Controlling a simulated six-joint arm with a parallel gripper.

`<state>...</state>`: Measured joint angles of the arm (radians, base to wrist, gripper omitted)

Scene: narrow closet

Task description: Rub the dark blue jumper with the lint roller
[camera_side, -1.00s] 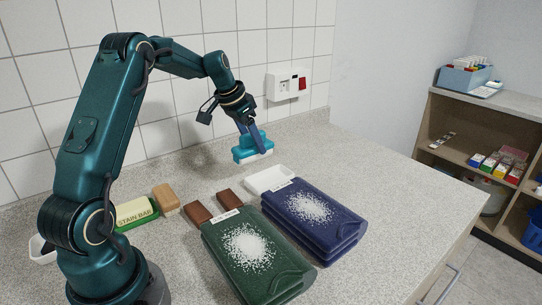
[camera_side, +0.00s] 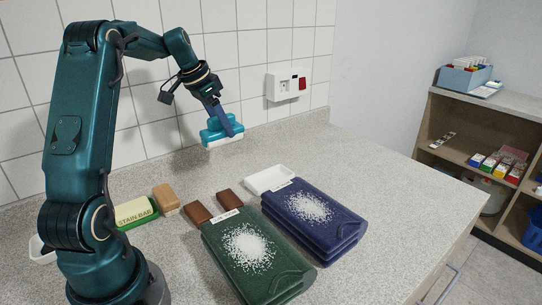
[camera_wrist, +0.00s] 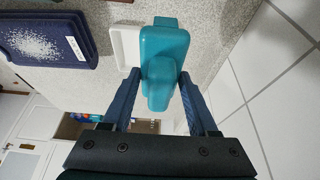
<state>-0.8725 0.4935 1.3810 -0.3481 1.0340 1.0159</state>
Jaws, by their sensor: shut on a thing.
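My gripper (camera_side: 229,127) is shut on the teal lint roller (camera_side: 218,129), which has a pale underside. I hold it well above the counter, back near the tiled wall. In the wrist view the roller (camera_wrist: 162,62) sits between my two fingers (camera_wrist: 160,88). The dark blue jumper (camera_side: 333,228) lies folded on the counter to the right, with a patch of white specks on top and a white label at its back edge. Part of the jumper (camera_wrist: 75,22) shows at the upper left of the wrist view. The roller is apart from it.
A folded dark green garment (camera_side: 286,274) with white specks lies left of the jumper. A white tray (camera_side: 262,182) is behind the jumper. Two brown blocks (camera_side: 198,213), a wooden-backed block (camera_side: 166,200) and a stain bar (camera_side: 136,212) stand left. The counter's right side is clear.

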